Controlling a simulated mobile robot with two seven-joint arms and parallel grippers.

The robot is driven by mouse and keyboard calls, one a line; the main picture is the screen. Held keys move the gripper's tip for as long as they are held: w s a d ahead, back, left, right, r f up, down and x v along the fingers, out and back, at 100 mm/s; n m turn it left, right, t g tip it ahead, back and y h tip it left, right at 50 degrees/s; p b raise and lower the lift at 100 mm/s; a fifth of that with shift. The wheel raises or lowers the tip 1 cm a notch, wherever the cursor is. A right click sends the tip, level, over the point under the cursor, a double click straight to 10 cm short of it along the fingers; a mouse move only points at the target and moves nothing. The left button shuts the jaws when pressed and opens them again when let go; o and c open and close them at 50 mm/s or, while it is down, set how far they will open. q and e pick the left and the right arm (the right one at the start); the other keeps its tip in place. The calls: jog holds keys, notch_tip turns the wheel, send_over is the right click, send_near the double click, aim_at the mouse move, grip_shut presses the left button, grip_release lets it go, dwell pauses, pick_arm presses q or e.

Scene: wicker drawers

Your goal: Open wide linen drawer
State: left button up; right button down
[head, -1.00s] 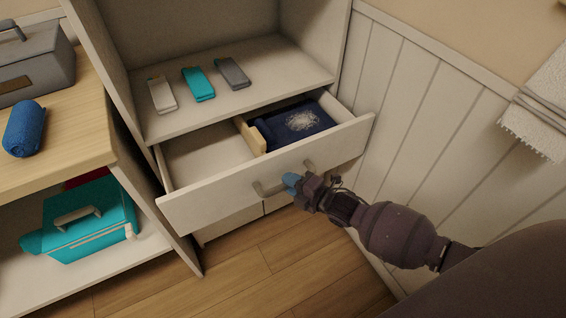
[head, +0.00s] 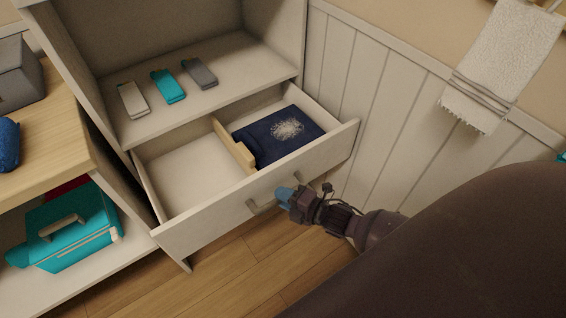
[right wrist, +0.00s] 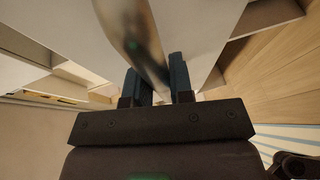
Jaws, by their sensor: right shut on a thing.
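The wide linen drawer (head: 205,228) is pulled out of the white cabinet, and its inside shows in the head view. A wooden divider (head: 232,146) splits it. The left compartment is empty, and a folded dark blue cloth (head: 268,142) with a pale pattern lies in the right one. My right gripper (head: 284,196) is shut on the bar handle (head: 262,207) on the drawer front, at the handle's right part. In the right wrist view the handle (right wrist: 135,40) runs between the two fingers (right wrist: 160,88). My left gripper is not in view.
A white, a teal and a grey slim item (head: 200,73) lie on the shelf above the drawer. A wooden bench (head: 60,130) at left has a teal case (head: 75,235) below. A panelled wall (head: 375,110) with a towel (head: 500,65) stands at right. Wooden floor is clear in front.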

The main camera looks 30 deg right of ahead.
jog(key=c, duration=1)
grip_release()
jog(key=p+v, duration=0.1)
jog(key=v, duration=0.9)
jog(key=shift+s+d+r+p, duration=0.1)
jog(key=shift+s+d+p, duration=0.05)
jog(key=shift+s+p, duration=0.2)
